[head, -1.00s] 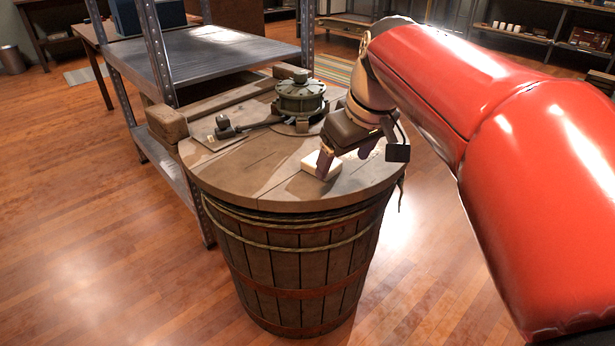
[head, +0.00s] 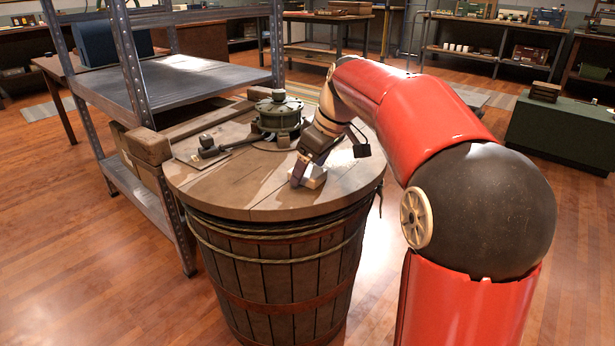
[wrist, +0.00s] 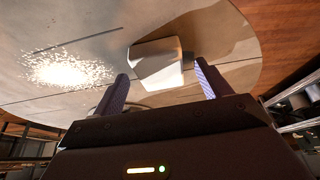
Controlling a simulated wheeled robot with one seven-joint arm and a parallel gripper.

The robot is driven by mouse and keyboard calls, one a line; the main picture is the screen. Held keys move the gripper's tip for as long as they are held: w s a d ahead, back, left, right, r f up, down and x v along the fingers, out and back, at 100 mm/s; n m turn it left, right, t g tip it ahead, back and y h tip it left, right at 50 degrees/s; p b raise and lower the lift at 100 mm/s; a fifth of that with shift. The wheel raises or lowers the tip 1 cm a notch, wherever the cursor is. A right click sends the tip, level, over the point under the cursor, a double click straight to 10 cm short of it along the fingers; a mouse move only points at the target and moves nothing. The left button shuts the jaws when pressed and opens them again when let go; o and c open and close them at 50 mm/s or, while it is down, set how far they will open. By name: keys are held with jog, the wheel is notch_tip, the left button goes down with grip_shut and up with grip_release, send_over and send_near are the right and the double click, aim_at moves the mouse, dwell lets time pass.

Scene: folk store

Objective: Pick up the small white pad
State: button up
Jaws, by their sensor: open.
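The small white pad (head: 316,178) lies on the round wooden top of a barrel (head: 240,205), near its right front edge. It also shows in the wrist view (wrist: 156,64), just beyond my fingertips and between their lines. My gripper (head: 308,180) is low over the barrel top and partly hides the pad in the head view. In the wrist view my gripper (wrist: 160,82) has its two fingers wide apart with nothing held between them. I cannot tell whether a finger touches the pad.
A green metal device (head: 279,118) with a dark lever (head: 210,148) stands on the barrel top behind the pad. A grey metal shelf (head: 190,82) stands close behind on the left. Open wooden floor (head: 90,260) lies around the barrel.

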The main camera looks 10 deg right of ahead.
aim_at(310, 171)
jog(key=shift+w+a+f, duration=0.1)
jog(key=shift+f, duration=0.2)
jog(key=c, duration=1)
jog(key=shift+r, duration=0.15)
jog(key=shift+c, duration=0.2)
notch_tip(310, 171, up, 20)
jog(key=p, duration=0.5)
jog(key=shift+p, duration=0.3)
jog(key=o, duration=0.3)
jog(key=shift+c, duration=1.2)
